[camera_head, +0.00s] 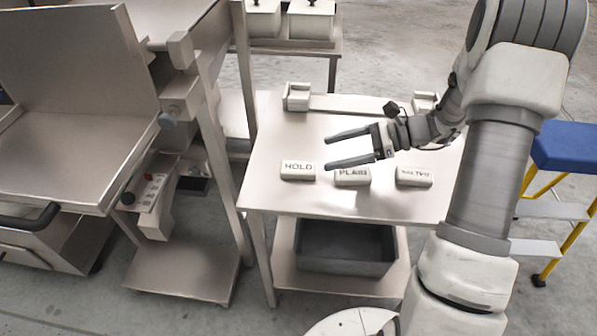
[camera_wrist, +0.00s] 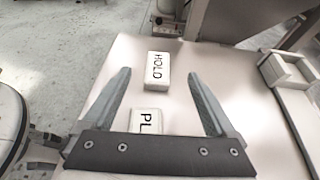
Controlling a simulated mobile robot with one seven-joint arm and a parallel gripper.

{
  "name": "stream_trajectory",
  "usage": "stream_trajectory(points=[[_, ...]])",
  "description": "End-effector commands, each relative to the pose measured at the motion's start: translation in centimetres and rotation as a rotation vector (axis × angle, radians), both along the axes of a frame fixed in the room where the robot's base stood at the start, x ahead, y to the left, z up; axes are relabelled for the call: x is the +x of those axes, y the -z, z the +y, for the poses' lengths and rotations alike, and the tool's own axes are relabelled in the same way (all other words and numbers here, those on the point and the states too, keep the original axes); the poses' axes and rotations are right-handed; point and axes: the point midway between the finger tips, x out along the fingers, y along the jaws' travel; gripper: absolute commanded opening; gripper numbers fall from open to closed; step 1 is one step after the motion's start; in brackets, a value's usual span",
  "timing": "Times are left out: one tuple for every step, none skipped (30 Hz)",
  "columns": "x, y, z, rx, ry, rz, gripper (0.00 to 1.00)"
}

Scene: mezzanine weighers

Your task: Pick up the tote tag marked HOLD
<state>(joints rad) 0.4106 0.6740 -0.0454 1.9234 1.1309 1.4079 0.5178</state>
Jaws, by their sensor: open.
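The white tote tag marked HOLD (camera_head: 298,171) lies at the left of a row of tags on the table. It also shows in the wrist view (camera_wrist: 158,71), ahead of my fingertips and roughly between their lines. My gripper (camera_head: 326,153) is open and empty above the table, right of the HOLD tag and over the PLAIN tag (camera_head: 352,177). In the wrist view the PLAIN tag (camera_wrist: 147,121) lies between my fingers, partly hidden by the gripper body. A third tag (camera_head: 415,177) lies at the right end of the row; its lettering is too small to read surely.
The pale table (camera_head: 265,190) has bare room left of the HOLD tag. A bracketed bar (camera_head: 345,104) runs along its back edge. A dark bin (camera_head: 347,262) sits on the shelf below. A metal machine (camera_head: 180,120) stands close on the left, a blue-topped step stool (camera_head: 565,146) on the right.

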Motion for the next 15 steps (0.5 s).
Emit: stream_trajectory(points=[[0.1, 0.7, 1.2, 0.001, -0.005, 0.001, 0.91], [0.2, 1.0, 1.8, 0.001, -0.005, 0.001, 0.91], [0.3, 1.3, 2.6, 0.000, -0.005, 0.001, 0.91], [0.4, 1.5, 3.2, 0.001, -0.004, 0.000, 0.91], [0.5, 1.8, 3.7, 0.000, -0.004, 0.001, 0.91], [0.5, 2.1, 4.4, -0.001, -0.004, 0.001, 0.91], [0.6, 2.2, 4.8, 0.000, -0.003, 0.000, 0.91], [0.7, 2.4, 5.2, 0.000, -0.003, 0.000, 0.91], [0.7, 2.5, 5.6, -0.001, -0.003, 0.000, 0.91], [0.8, 2.6, 5.9, -0.001, -0.002, 0.000, 0.91], [0.8, 2.7, 6.1, -0.001, -0.002, 0.000, 0.91], [0.9, 2.7, 6.4, -0.001, -0.002, -0.001, 0.91], [0.9, 2.8, 6.5, -0.001, -0.001, 0.000, 0.91], [0.9, 2.8, 6.5, -0.001, -0.001, 0.000, 0.91], [0.9, 2.9, 6.7, -0.001, -0.002, -0.001, 0.91]])
